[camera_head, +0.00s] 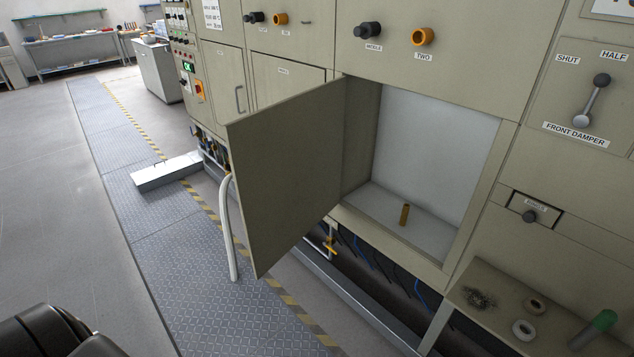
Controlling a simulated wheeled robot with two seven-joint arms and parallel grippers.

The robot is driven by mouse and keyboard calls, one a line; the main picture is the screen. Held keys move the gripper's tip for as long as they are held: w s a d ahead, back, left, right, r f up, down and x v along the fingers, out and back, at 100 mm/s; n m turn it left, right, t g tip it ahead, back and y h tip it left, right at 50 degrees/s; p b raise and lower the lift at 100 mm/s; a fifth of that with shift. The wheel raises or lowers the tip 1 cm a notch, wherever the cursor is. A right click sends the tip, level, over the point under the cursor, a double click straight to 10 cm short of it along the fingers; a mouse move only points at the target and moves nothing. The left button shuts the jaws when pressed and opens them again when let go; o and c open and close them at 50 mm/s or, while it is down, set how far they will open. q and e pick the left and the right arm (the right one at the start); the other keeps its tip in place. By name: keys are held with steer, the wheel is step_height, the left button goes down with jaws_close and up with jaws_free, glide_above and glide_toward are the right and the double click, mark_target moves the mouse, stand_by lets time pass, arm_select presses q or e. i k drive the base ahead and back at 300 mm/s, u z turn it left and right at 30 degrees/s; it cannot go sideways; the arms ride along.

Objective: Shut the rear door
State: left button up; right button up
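A large beige door (285,175) on the furnace stands wide open, swung out toward me from the left side of its opening. I see its inner face. A white curved bar (229,235), which looks like its handle, sticks out past the free edge on the left; part of it is hidden behind the door. The open compartment (440,135) has pale walls, and a small brown-yellow cylinder (404,215) stands on its floor. No label on this door is visible. Neither of my grippers is in view.
A shelf (490,320) with rings and a green-ended cylinder juts out at lower right. The front damper lever (592,100) is at upper right. A low metal box (165,172) lies on the floor left of the door. The tread-plate walkway (190,270) is otherwise clear.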

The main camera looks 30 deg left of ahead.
mark_target(285, 156)
steer(key=u, duration=2.45)
steer(key=i, duration=2.25)
steer(key=z, duration=5.25)
